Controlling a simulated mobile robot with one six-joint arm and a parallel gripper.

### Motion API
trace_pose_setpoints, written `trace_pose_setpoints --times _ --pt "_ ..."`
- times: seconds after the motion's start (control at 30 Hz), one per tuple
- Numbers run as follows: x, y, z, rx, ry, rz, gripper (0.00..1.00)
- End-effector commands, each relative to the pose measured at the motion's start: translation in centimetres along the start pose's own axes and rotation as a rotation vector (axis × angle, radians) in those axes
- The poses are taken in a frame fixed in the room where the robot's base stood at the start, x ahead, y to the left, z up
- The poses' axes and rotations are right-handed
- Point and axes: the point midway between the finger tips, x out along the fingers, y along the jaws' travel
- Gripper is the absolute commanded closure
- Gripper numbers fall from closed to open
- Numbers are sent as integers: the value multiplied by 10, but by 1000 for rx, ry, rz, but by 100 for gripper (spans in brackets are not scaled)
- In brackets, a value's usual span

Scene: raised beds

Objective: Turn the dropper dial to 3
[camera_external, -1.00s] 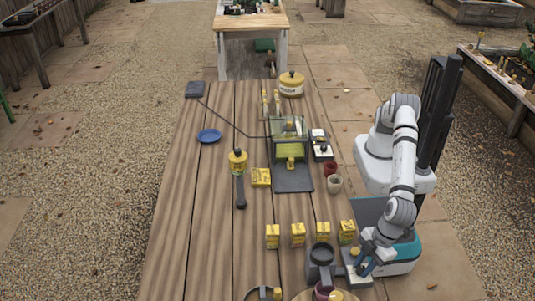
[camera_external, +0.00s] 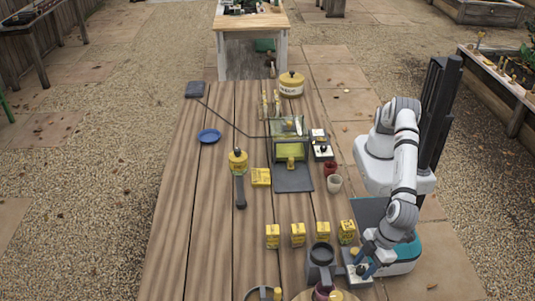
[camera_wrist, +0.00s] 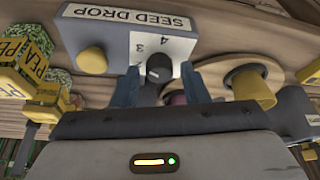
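The dropper is a grey box (camera_wrist: 100,35) with a white "SEED DROP" label, in the upper part of the wrist view. A black round dial (camera_wrist: 159,66) sits on its face beside a white scale (camera_wrist: 165,46) showing 3 and 4; other numbers are hidden or unreadable. I cannot tell which number the dial points to. A yellow knob (camera_wrist: 93,60) is left of the dial. My gripper (camera_wrist: 158,82) is open, its blue-grey fingers on either side of the dial with gaps visible. In the external view, my gripper (camera_external: 363,266) is low over the dropper at the table's front right.
Several yellow seed boxes (camera_external: 298,235) stand in a row behind the dropper. A dark grey device (camera_external: 320,262) stands close to its left. The table's middle left is clear.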

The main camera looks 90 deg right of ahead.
Motion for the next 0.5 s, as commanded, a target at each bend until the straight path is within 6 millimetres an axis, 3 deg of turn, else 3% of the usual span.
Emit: trace_pose_setpoints --times 0.33,0.5 --pt "-2 0 0 0 1 -1 52" --pt "-23 -1 -1 0 3 -4 52"
